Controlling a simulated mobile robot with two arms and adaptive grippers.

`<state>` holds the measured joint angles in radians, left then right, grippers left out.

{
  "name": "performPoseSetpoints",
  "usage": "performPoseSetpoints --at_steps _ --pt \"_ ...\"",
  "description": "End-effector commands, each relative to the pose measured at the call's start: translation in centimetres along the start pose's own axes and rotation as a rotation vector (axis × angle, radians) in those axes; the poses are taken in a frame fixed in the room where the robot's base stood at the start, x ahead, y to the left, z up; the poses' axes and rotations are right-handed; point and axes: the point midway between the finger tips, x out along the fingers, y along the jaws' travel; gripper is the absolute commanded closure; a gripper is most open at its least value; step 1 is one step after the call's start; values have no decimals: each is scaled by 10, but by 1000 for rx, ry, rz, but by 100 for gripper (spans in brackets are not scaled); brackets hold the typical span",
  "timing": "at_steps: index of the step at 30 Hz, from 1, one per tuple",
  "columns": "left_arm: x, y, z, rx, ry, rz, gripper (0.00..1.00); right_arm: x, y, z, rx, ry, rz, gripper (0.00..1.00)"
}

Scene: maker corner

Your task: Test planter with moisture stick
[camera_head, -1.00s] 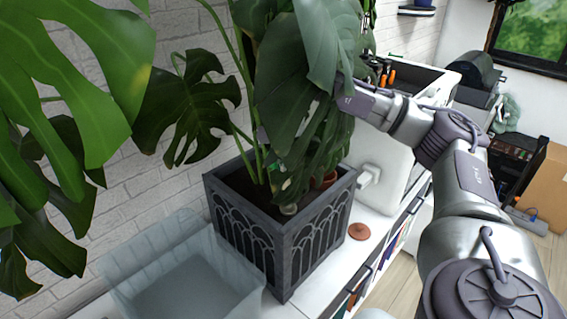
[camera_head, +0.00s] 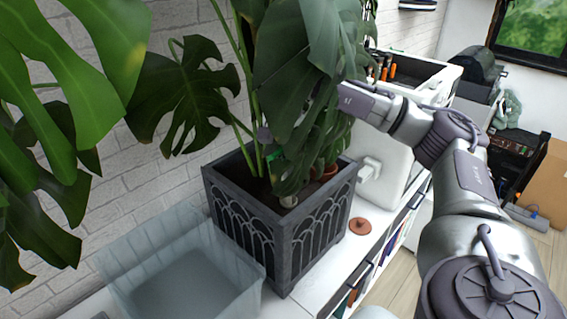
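The planter (camera_head: 284,236) is a dark square box with arched tracery on its sides, standing on the white shelf top. Dark soil (camera_head: 240,184) shows inside it, and a large-leaved plant (camera_head: 290,75) rises from it. My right arm (camera_head: 400,118) comes in from the right, and its gripper end goes behind the hanging leaves over the planter. The fingers are hidden by the leaves, so their state does not show. A small pale rounded thing (camera_head: 288,201) sits at the soil by the front inner wall; I cannot tell whether it is part of the moisture stick. My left gripper is not in view.
A clear plastic bin (camera_head: 180,268) stands left of the planter. A terracotta disc (camera_head: 359,226) lies to its right. Small terracotta pots (camera_head: 328,172) show behind the planter's rim. A tool box with orange-handled tools (camera_head: 388,72) stands further back. A brick wall (camera_head: 130,165) closes the left side.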

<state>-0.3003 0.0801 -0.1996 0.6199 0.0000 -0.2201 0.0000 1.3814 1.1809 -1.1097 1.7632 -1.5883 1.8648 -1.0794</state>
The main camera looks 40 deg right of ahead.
Motion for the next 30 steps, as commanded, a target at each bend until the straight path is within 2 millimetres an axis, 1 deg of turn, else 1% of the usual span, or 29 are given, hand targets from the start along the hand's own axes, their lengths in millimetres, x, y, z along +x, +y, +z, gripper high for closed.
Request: performPoseSetpoints --at_steps 30 --pt "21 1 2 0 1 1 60 27 0 0 0 0 0 100"
